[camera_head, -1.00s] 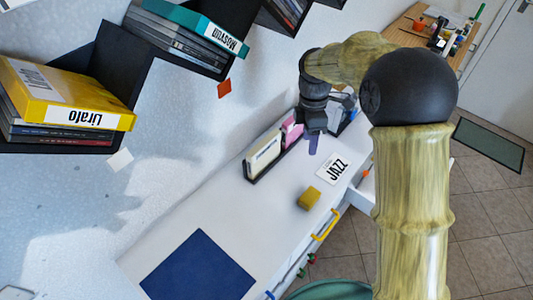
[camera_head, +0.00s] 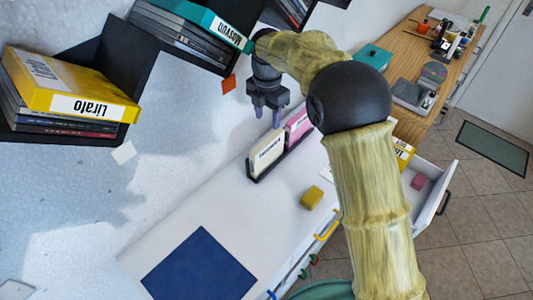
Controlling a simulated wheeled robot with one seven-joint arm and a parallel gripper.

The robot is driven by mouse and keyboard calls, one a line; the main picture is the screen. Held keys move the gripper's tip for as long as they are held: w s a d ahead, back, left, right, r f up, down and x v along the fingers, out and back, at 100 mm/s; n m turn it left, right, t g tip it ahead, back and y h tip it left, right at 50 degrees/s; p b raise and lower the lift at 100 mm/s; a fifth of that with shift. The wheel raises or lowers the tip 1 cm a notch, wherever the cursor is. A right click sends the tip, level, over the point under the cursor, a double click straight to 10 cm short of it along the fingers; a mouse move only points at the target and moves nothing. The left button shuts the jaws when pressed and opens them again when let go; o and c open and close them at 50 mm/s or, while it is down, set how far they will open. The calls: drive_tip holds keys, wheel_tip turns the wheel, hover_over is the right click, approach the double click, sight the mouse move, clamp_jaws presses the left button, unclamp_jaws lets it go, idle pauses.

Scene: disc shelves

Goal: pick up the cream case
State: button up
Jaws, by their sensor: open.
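The cream case (camera_head: 266,156) stands upright in a dark rack (camera_head: 256,180) on the white counter, its lettered face toward me. A pink case (camera_head: 299,127) stands to its right in the same rack. My gripper (camera_head: 267,113) is above the rack, pointing down, with its two purple-grey fingertips apart and nothing between them. The fingertips are above the cream case and do not appear to touch it.
A yellow block (camera_head: 312,197) and a blue mat (camera_head: 198,266) lie on the counter (camera_head: 190,212). Wall shelves at upper left hold a yellow case (camera_head: 72,84) and a teal case (camera_head: 205,22). An open drawer (camera_head: 432,190) is at right. A wooden desk (camera_head: 408,62) stands behind.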

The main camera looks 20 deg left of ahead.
sight(267, 141)
wheel_tip(267, 141, down, 6)
drive_tip(key=shift+f+p, duration=0.25)
drive_tip(key=shift+p, duration=0.2)
drive_tip(key=shift+f, duration=0.1)
wheel_tip(267, 141, down, 5)
drive_tip(key=shift+w+p, duration=0.1)
drive_tip(key=shift+p, duration=0.8)
drive_tip(key=shift+a, duration=0.1)
clamp_jaws()
